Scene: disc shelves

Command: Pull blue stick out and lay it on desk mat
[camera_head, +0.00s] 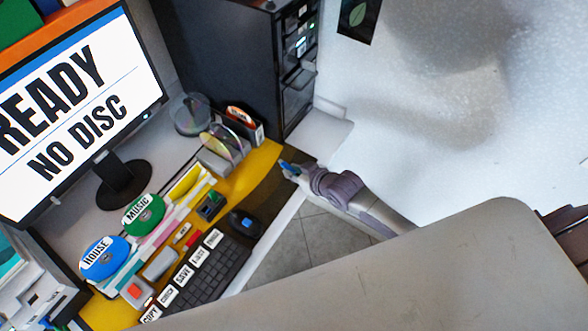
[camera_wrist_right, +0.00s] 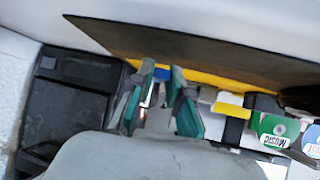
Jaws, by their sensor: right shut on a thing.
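My right gripper (camera_head: 290,168) reaches in from the right and is shut on the small blue stick (camera_head: 287,165), above the right end of the yellow and dark desk mat (camera_head: 262,164). In the wrist view the blue stick (camera_wrist_right: 162,74) shows between the two fingertips of the right gripper (camera_wrist_right: 163,82). The mat's yellow part (camera_wrist_right: 205,79) is behind it. I cannot tell whether the stick touches the mat. The fingers hide part of the stick. My left gripper is not in view.
The black computer tower (camera_head: 225,70) stands behind the gripper. A disc rack (camera_head: 222,150), mouse (camera_head: 244,222), keyboard (camera_head: 212,275), green disc (camera_head: 143,213) and blue disc (camera_head: 104,257) lie to the left. The monitor (camera_head: 75,110) reads "READY NO DISC".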

